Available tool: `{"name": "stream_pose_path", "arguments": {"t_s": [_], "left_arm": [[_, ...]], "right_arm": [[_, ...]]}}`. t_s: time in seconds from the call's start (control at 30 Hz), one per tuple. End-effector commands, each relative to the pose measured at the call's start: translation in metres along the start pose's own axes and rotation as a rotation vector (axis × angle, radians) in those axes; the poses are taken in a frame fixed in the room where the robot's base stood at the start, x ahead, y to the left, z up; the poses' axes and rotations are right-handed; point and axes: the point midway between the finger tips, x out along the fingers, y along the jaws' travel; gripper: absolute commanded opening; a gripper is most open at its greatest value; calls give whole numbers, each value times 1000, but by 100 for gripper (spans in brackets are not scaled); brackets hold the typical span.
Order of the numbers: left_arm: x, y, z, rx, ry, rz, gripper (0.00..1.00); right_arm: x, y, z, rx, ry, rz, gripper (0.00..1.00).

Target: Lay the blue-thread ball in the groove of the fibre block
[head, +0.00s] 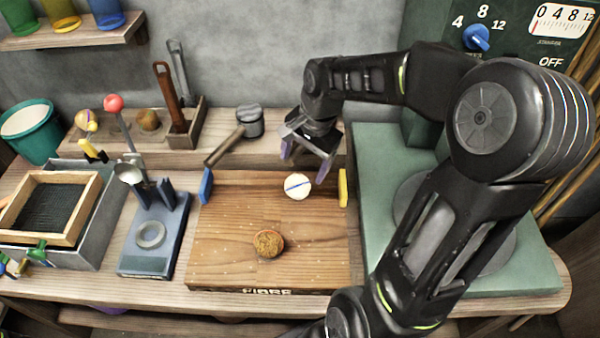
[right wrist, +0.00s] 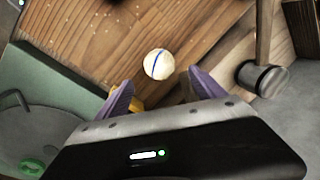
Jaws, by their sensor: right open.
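The blue-thread ball (head: 298,186) is pale with a blue line across it. It rests on the wooden block marked FIBRE (head: 215,240), towards its back right. I cannot make out a groove under the ball. My right gripper (head: 306,160) is open and empty, with purple fingers just behind the ball. In the right wrist view the ball (right wrist: 159,64) lies just beyond and roughly between the open fingertips (right wrist: 161,92), apart from them. My left gripper is not in view.
A brown fibrous round piece (head: 267,243) sits on the block's front middle. Blue (head: 206,186) and yellow (head: 342,187) pieces stand at its sides. A mallet (head: 240,130) lies behind. A blue stand with a ring (head: 150,234) is left; a green machine (head: 372,165) is right.

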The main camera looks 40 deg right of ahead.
Motion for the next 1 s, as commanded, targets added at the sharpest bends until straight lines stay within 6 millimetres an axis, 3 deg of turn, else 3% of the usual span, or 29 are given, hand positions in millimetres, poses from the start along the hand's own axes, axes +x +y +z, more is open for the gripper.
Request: {"name": "stream_pose_path", "arguments": {"t_s": [0.1,0.3,1.0], "left_arm": [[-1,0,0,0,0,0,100],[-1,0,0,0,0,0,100],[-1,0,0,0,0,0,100]], "right_arm": [[-22,-1,0,-1,2,-2,79],[-38,0,0,0,-1,1,79],[-38,0,0,0,-1,1,79]]}}
